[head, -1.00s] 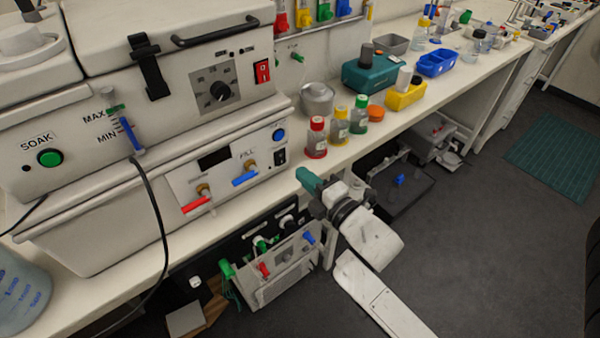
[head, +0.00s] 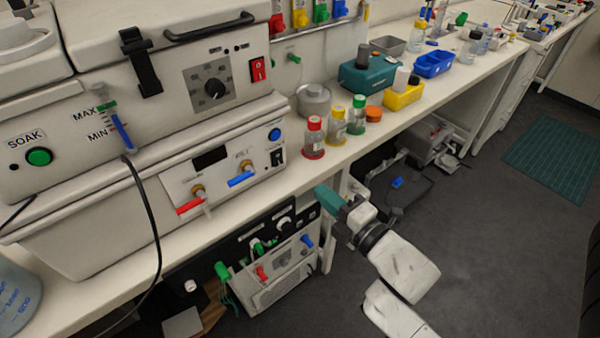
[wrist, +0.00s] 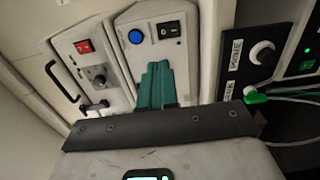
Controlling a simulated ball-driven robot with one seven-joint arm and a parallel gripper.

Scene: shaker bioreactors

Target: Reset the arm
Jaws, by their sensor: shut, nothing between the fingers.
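My gripper (head: 325,196) has teal fingers and shows in the head view just off the front edge of the bench, below the red-capped bottle. In the wrist view its teal fingers (wrist: 156,84) are together, with nothing between them. They point toward the white machine's front panel (wrist: 158,30) with a blue button and a black switch. I cannot tell the exact gap, but the head view shows the fingers apart from the machine and the bottles.
The white bench (head: 345,157) carries the white shaker machine (head: 90,215), bottles with red (head: 314,140), yellow and green caps, and a teal device (head: 370,75). A white box with coloured valves (head: 275,268) is below the bench. Open dark floor (head: 480,250) lies to the right.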

